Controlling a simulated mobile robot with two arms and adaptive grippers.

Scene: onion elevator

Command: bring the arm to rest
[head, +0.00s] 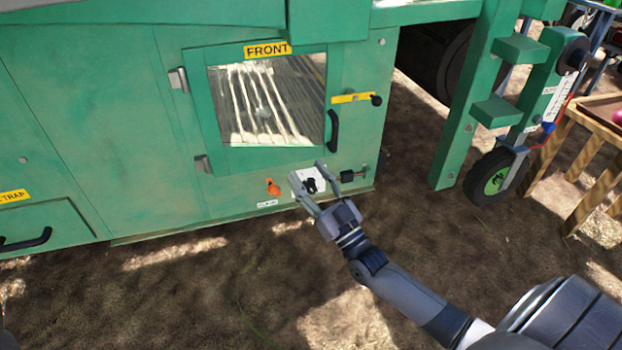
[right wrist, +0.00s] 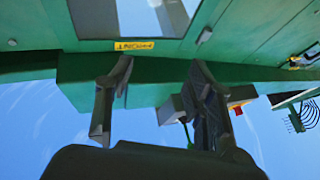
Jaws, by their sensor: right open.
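My right gripper (head: 316,188) is open, its two fingers apart with nothing seen between them. In the head view it is in front of the lower part of the green machine (head: 110,110), over a white plate with a black knob (head: 311,183). I cannot tell whether a finger touches the plate. In the right wrist view the open fingers (right wrist: 160,100) point toward the green machine body, with blue sky around it. My left gripper is not in view.
A windowed door (head: 266,100) labelled FRONT has a dark handle (head: 333,131). An orange knob (head: 273,187) is left of my gripper. A wheel (head: 494,178) and a wooden stand (head: 590,160) are at right. Bare dirt ground (head: 200,290) lies open in front.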

